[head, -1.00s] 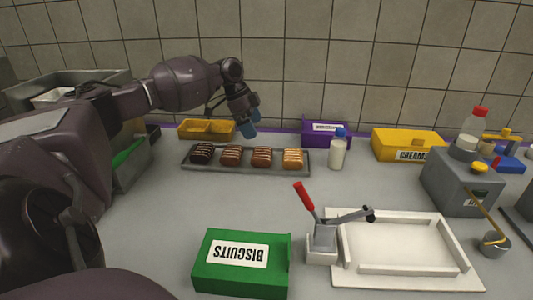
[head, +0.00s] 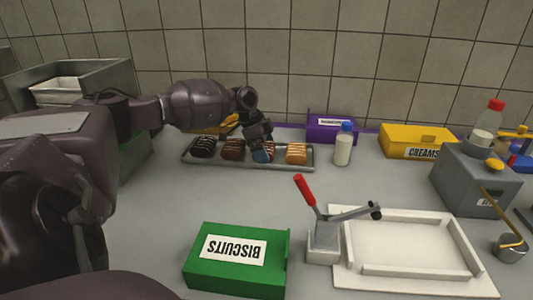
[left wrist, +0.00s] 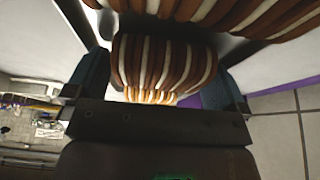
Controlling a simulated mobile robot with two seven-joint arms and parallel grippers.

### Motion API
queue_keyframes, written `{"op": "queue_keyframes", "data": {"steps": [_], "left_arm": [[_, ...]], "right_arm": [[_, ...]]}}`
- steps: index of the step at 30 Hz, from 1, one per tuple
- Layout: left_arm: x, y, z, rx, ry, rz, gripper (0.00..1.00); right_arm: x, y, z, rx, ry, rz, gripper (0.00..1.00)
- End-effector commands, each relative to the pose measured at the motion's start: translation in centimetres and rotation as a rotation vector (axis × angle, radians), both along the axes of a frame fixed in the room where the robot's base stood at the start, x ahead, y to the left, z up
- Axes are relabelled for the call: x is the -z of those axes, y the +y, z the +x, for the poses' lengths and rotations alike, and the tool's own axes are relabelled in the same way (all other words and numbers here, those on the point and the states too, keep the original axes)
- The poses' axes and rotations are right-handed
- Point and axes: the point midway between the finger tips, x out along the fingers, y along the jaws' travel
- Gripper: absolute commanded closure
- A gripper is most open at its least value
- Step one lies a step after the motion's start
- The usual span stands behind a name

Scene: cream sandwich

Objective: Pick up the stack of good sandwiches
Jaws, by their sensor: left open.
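My left gripper (head: 260,150) is open over the grey tray (head: 247,167) at the back, at the third stack from the left. In the left wrist view its blue fingers stand on either side of a brown sandwich stack (left wrist: 165,60) with white stripes. I cannot tell whether the fingers touch it. In the head view the gripper hides most of that stack. A very dark stack (head: 204,146), a brown stack (head: 233,149) and an orange-tan stack (head: 296,153) with pale stripes also stand on the tray. My right gripper is not in view.
Behind are a purple box (head: 330,129) and a yellow creams box (head: 418,141). A green biscuits box (head: 237,258) and a white frame with a red-handled lever (head: 405,250) are in front. The counter between is clear.

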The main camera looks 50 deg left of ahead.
Motion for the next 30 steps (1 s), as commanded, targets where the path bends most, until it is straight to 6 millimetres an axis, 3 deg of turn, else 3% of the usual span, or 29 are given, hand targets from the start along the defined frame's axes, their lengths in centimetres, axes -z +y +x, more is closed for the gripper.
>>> {"op": "queue_keyframes", "data": {"steps": [5,14,23,30], "left_arm": [[-0.2,0.0,0.0,0.000,-0.004,0.001,0.00],[-0.2,0.0,0.0,0.000,-0.003,0.000,0.43],[-0.6,0.0,0.1,0.000,-0.004,0.000,0.43],[-4.4,0.0,0.1,0.000,-0.011,0.000,0.43]], "right_arm": [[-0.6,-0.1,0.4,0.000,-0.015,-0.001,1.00],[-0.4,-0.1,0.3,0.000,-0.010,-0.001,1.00],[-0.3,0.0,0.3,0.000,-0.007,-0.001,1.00],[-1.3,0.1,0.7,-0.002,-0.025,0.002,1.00]]}}
